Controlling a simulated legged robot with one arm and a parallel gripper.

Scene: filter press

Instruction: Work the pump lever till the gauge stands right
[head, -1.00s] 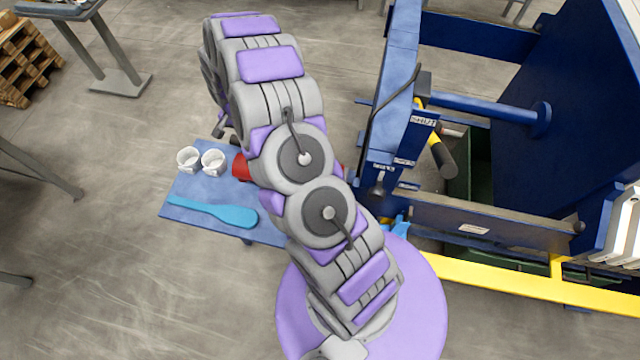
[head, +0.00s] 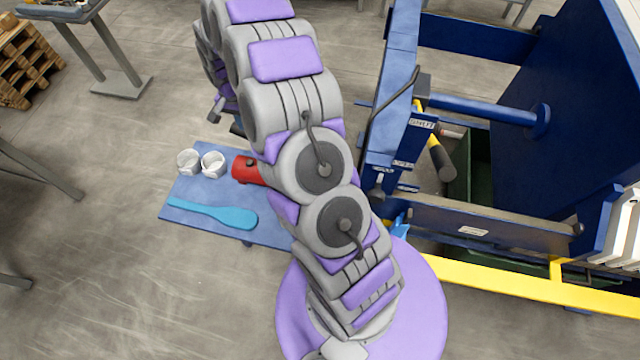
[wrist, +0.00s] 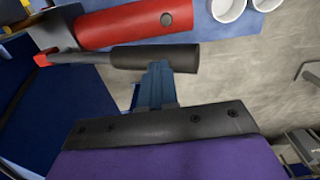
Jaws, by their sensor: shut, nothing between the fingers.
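In the wrist view, a lever with a dark grip (wrist: 155,57) runs across the picture, its thin rod leading left to a small red end piece (wrist: 43,59). It looks like the pump lever. My gripper (wrist: 158,72) is shut and empty. Its blue fingertips meet the lower edge of the grip in the picture; I cannot tell whether they touch it. A red cylinder (wrist: 135,25) with a dark round spot lies just beyond the lever. It also shows in the head view (head: 249,169), partly behind my arm. In the head view my arm hides the lever. No gauge face is visible.
A blue table (head: 185,192) holds two white cups (head: 188,161) (head: 213,163) and a light-blue paddle (head: 215,214). The blue press frame (head: 388,120) with a black-gripped yellow handle (head: 440,157) stands right of my arm. A yellow rail (head: 530,285) runs at the lower right.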

